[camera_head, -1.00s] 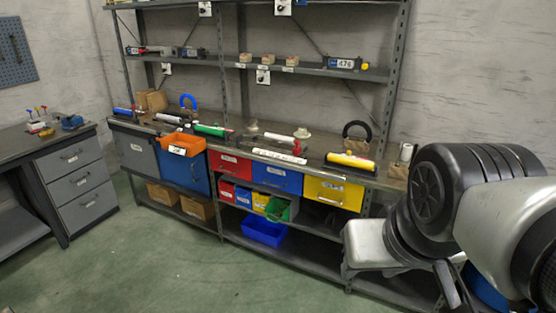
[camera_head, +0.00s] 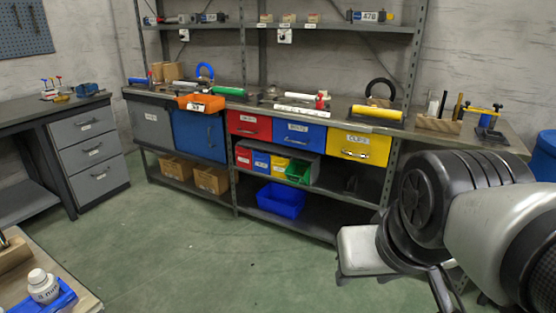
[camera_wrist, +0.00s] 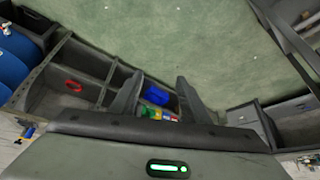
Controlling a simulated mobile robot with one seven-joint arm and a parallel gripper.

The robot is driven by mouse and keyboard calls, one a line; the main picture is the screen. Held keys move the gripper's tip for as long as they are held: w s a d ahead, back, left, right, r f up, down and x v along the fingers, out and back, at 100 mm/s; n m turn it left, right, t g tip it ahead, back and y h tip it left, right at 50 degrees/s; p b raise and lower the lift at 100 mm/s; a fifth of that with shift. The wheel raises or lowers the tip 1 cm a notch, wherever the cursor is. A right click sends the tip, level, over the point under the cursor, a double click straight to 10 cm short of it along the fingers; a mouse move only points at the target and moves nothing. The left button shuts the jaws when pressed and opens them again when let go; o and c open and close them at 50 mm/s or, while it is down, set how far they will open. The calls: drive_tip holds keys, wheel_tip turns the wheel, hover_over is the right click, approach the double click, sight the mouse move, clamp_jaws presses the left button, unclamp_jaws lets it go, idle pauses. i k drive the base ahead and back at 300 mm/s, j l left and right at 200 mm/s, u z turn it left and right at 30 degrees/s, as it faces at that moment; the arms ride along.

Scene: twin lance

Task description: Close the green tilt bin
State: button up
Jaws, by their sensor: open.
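The green tilt bin (camera_head: 299,171) is the rightmost of a row of small bins under the workbench drawers. Its front looks tipped outward, showing an open top. In the wrist view a green bin (camera_wrist: 153,113) shows small between my fingers, partly hidden by my gripper's body. My gripper (camera_wrist: 158,83) has its two dark fingers spread apart with nothing between them. It is well away from the bin.
Red (camera_head: 243,156), blue (camera_head: 261,161) and yellow (camera_head: 279,165) bins stand left of the green one. A blue crate (camera_head: 282,200) sits on the lower shelf. Open green floor lies in front of the bench.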

sight(298, 172)
drive_tip(key=i+l+u, duration=0.2)
drive_tip(key=i, duration=0.35)
drive_tip(key=i+l+u, duration=0.15)
drive_tip(key=i, duration=0.35)
drive_tip(key=i+l+u, duration=0.2)
drive_tip(key=i, duration=0.3)
drive_tip(key=i+l+u, duration=0.2)
drive_tip(key=i, duration=0.3)
drive_tip(key=l, duration=0.1)
